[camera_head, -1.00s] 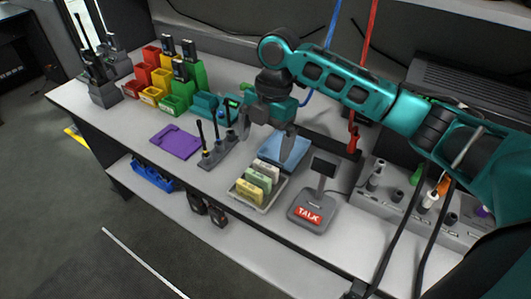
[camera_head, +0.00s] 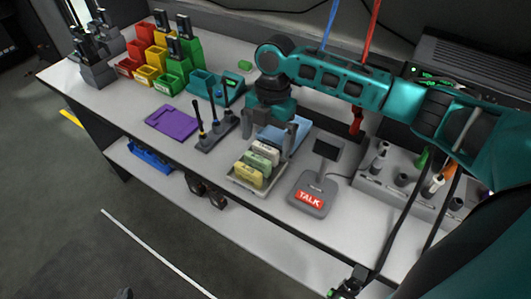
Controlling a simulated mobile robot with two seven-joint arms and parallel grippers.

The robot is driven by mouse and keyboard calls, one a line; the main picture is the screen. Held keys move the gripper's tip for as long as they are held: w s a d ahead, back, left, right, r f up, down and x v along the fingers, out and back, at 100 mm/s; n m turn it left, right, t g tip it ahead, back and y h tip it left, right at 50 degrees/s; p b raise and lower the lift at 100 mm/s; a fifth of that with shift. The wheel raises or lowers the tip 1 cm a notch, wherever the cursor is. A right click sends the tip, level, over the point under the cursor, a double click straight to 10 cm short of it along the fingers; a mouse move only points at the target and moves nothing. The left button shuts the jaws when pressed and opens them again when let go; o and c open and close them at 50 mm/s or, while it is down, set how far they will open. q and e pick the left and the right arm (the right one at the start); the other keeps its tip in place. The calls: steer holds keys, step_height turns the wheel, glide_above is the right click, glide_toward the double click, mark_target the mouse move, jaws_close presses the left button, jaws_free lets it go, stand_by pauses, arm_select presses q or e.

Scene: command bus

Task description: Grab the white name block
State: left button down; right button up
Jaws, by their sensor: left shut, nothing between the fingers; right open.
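The white name block (camera_head: 265,147) stands at the back of a row in a small grey tray (camera_head: 260,197). The pale green block (camera_head: 257,161) and the yellow block (camera_head: 248,176) stand in front of it. My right gripper (camera_head: 268,138) is open, pointing down, with its fingers spread to either side just above and behind the white block. Nothing is between the fingers, and I cannot tell whether they touch the block. Only a small dark tip of my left gripper (camera_head: 125,293) shows at the bottom edge; it is shut and empty, far from the tray.
A blue pad (camera_head: 300,130) lies behind the tray. The TALK unit (camera_head: 312,192) with its small screen stands close on the right. A grey holder (camera_head: 215,135) with upright tools stands on the left, beyond it a purple item (camera_head: 173,122). Blue and red cords hang behind.

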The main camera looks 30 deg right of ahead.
mark_target(266, 147)
steer(key=f, duration=0.3)
steer(key=shift+s+a+f, duration=0.1)
steer(key=shift+a+f, duration=0.05)
steer(key=shift+a, duration=0.05)
steer(key=shift+c, duration=0.2)
steer(key=c, duration=1.1)
steer(key=shift+r, duration=0.2)
